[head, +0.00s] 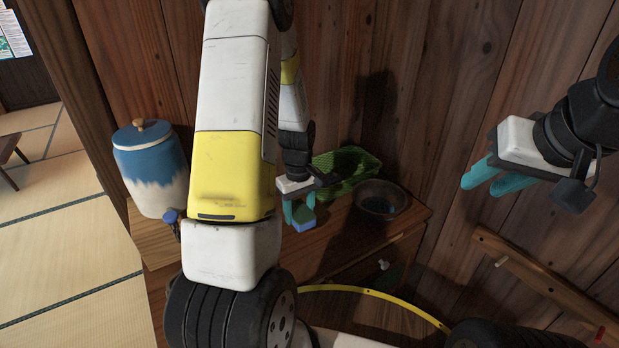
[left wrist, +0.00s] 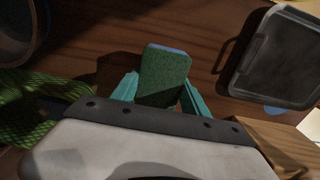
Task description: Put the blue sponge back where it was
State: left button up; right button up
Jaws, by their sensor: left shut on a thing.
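The blue sponge (head: 304,226), with a green face, is held between the teal fingers of my left gripper (head: 301,214). In the left wrist view the sponge (left wrist: 165,76) stands out past the fingertips, green face toward the camera and a blue edge at its far end. In the head view it is over the wooden cabinet top, in front of the green basket and left of the dark bowl. I cannot tell whether it touches the wood. My right gripper (head: 482,182) is empty, its fingers apart, in front of the wall at right.
A green woven basket (head: 348,163) and a dark bowl (head: 398,196) stand on the cabinet top (head: 338,232). A blue-and-white lidded jar (head: 150,165) is at left. The left wrist view shows a dark rectangular container (left wrist: 282,62) near the sponge. A pegged rail (head: 540,275) crosses the right wall.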

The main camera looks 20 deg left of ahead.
pick_arm(q)
jog(key=w+a, duration=0.3)
jog(key=w, duration=0.1)
jog(key=w+a+f, duration=0.1)
jog(key=w+a, duration=0.1)
jog(key=w, duration=0.2)
jog(key=w+a, duration=0.3)
jog(key=w, duration=0.2)
jog(key=shift+a+f, duration=0.25)
jog(key=shift+a, duration=0.05)
jog(key=shift+w+f, duration=0.1)
jog(key=shift+f, duration=1.65)
jog(key=shift+f, duration=0.1)
jog(key=o, duration=1.3)
